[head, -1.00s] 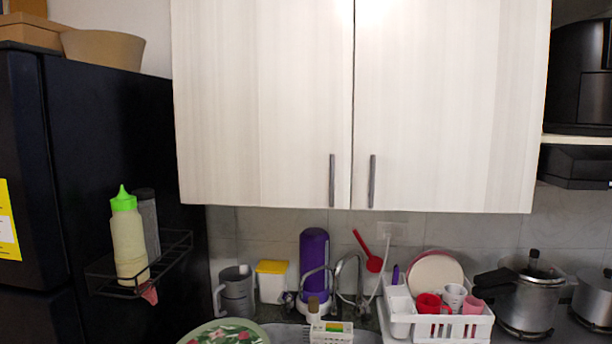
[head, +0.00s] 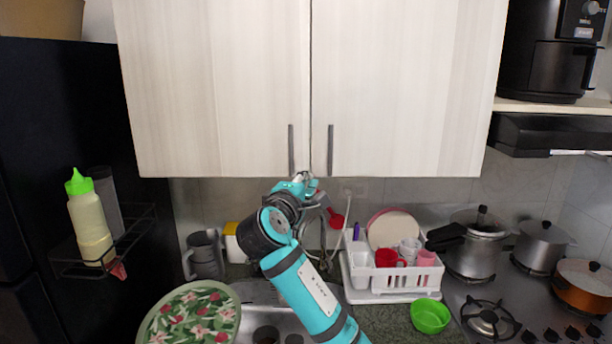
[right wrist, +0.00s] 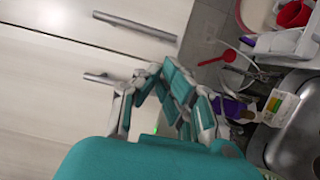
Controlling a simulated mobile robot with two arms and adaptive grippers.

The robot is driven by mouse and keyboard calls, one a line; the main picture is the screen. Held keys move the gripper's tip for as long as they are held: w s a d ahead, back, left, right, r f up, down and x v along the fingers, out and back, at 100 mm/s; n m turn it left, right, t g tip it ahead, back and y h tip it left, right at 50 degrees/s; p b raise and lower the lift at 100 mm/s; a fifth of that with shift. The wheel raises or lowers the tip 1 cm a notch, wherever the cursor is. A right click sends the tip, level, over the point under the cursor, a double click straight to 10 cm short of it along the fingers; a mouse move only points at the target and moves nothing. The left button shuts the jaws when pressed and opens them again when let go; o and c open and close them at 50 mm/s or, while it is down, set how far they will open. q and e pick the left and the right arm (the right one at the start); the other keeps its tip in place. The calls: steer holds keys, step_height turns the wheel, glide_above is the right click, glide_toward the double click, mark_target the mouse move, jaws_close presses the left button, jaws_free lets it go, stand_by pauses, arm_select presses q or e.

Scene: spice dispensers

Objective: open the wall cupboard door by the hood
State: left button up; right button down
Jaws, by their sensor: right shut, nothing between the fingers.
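The wall cupboard has two pale wood-grain doors, both closed. The right door (head: 410,90), beside the hood (head: 550,134), has a grey vertical bar handle (head: 330,150). That handle also shows at the top of the right wrist view (right wrist: 137,27). The left door (head: 215,90) has a matching handle (head: 291,150), lower in the right wrist view (right wrist: 105,78). My right gripper (head: 307,180) is shut and empty, just under the cupboard's lower edge, near the bottom ends of both handles. I cannot tell whether it touches anything. My left gripper is out of view.
A black fridge (head: 60,200) with a bottle rack stands at left. Below are the sink, a white dish rack (head: 390,280), a green bowl (head: 430,316) and a stove with pots (head: 475,240). An air fryer (head: 545,60) sits on the shelf above the hood.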

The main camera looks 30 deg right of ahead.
mark_target(321, 166)
steer(key=p+x, duration=0.3)
steer(key=x, duration=0.4)
steer(key=shift+w+d+p, duration=0.2)
steer(key=shift+d+p, duration=0.1)
steer(key=shift+w+d+f, duration=0.1)
steer(key=shift+w+d, duration=0.35)
steer(key=shift+f, duration=0.1)
